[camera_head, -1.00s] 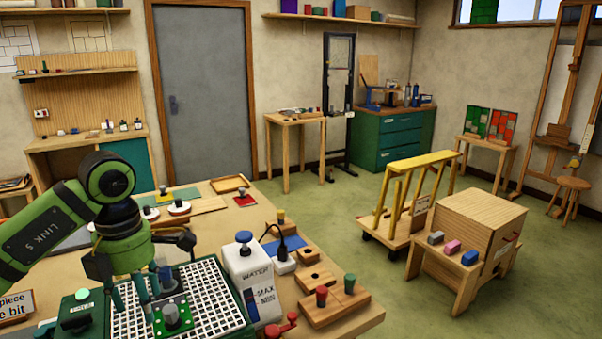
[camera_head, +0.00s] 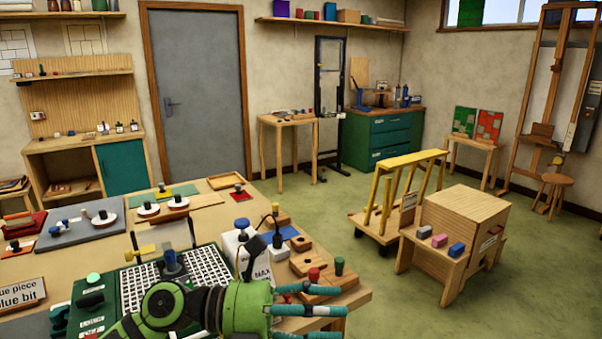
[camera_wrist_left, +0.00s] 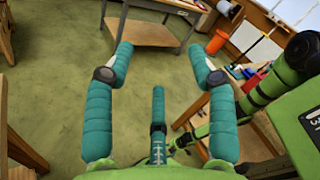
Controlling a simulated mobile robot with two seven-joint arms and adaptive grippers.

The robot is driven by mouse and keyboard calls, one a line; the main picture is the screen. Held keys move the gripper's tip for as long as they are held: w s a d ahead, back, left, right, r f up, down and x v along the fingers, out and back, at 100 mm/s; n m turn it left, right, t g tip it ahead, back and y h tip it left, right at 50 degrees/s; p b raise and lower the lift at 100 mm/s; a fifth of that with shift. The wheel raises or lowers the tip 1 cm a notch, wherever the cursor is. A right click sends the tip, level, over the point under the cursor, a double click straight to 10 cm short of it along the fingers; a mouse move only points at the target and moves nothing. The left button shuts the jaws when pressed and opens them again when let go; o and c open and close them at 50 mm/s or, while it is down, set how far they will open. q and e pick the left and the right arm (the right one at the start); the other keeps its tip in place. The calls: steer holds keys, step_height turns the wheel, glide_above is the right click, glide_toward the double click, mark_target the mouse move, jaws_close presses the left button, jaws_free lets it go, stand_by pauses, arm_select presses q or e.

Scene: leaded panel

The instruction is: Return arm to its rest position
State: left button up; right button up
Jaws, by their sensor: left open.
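My left gripper (camera_head: 338,311) is at the bottom of the head view, past the right front part of the workbench (camera_head: 225,202), with its teal fingers pointing right. In the left wrist view its fingers (camera_wrist_left: 160,60) are spread wide apart, with only floor and a distant table between them. It is open and holds nothing. My green left arm lies low across the front of the bench and hides part of the white grid (camera_head: 205,267). My right gripper does not show.
A water container (camera_head: 240,248) and wooden blocks with knobs (camera_head: 318,283) stand close to my left arm. A yellow-railed cart (camera_head: 383,228) and a wooden box on a stand (camera_head: 462,222) are on the floor to the right. Green floor (camera_head: 420,310) lies clear at the lower right.

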arm_select(q)
steer(key=w+a+r+n+t+y, duration=0.15)
steer(key=w+a+n+t, duration=0.25)
steer(key=n+t, duration=0.6)
steer(key=w+a+r+n+t+y, duration=0.1)
steer(key=w+a+n+t+y, duration=0.2)
steer(key=n+t, duration=0.8)
steer(key=s+a+f+n+g+y, duration=0.1)
steer(key=a+f+n+g+y, duration=0.2)
steer(key=a+f+n+y, duration=0.55)
steer(key=s+a+f+n+g+y, duration=0.25)
steer(key=a+f+n+y, duration=0.2)
steer(key=f+n, duration=0.55)
steer(key=s+a+f+n+g, duration=0.3)
steer(key=s+f+g, duration=0.9)
steer(key=s+f, duration=0.75)
steer(key=s+f+g, duration=0.1)
steer(key=s+f, duration=0.2)
steer(key=f, duration=1.7)
steer(key=s+a+f+g, duration=0.1)
steer(key=s+a+f, duration=0.1)
steer(key=s+f, duration=1.3)
steer(key=shift+s+a+f+m, duration=0.3)
steer(key=shift+s+m, duration=0.15)
steer(key=shift+s, duration=0.35)
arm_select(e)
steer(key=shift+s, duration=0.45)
